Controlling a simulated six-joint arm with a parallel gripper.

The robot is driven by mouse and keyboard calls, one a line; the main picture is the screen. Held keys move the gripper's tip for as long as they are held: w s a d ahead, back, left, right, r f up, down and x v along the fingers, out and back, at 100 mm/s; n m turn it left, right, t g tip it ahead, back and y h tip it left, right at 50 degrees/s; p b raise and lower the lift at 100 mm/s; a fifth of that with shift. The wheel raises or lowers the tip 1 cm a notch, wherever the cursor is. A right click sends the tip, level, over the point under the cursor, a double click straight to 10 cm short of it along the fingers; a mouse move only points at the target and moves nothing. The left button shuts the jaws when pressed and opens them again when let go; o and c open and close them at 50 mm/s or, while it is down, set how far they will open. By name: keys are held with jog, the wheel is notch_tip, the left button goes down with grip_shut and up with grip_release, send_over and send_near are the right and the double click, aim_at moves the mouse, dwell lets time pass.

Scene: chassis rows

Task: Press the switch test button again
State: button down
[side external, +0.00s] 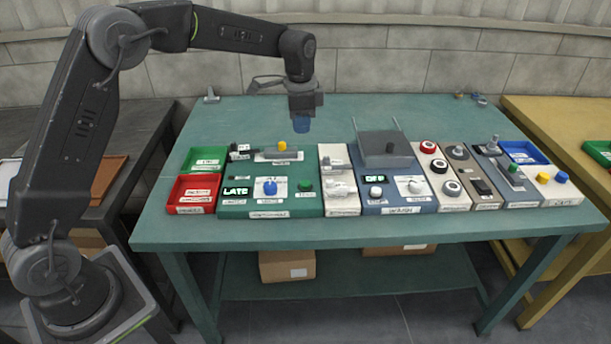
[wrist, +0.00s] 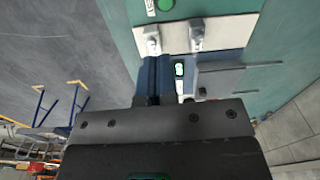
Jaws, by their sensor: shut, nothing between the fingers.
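The button labels are too small to read, so I cannot tell which is the switch test button. A green button (side external: 305,185) sits at the right of the green chassis panel (side external: 232,209); a green button also shows in the wrist view (wrist: 166,5). A blue knob (side external: 270,187) stands left of it, beside a lit green display (side external: 237,191). A white button (side external: 376,191) sits below another lit display (side external: 377,179) on the blue panel (side external: 398,208). My gripper (side external: 301,124) is shut and empty, pointing down above the panels' back; its blue fingers show in the wrist view (wrist: 152,78).
A white panel (side external: 340,207) with two raised fittings lies between the green and blue panels. Red (side external: 192,207) and green (side external: 207,152) trays stand left.

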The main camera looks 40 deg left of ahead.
aim_at(305, 183)
jog(key=shift+w+a+f+m, duration=0.1)
jog(key=shift+w+f+m, duration=0.05)
jog(key=shift+w+f, duration=0.4)
jog(key=shift+w+a+f+m, duration=0.15)
jog(key=shift+w+f, duration=0.15)
jog(key=shift+f, duration=0.4)
jog(key=shift+d, duration=0.1)
notch_tip(305, 183, down, 14)
jog(key=shift+f, duration=0.1)
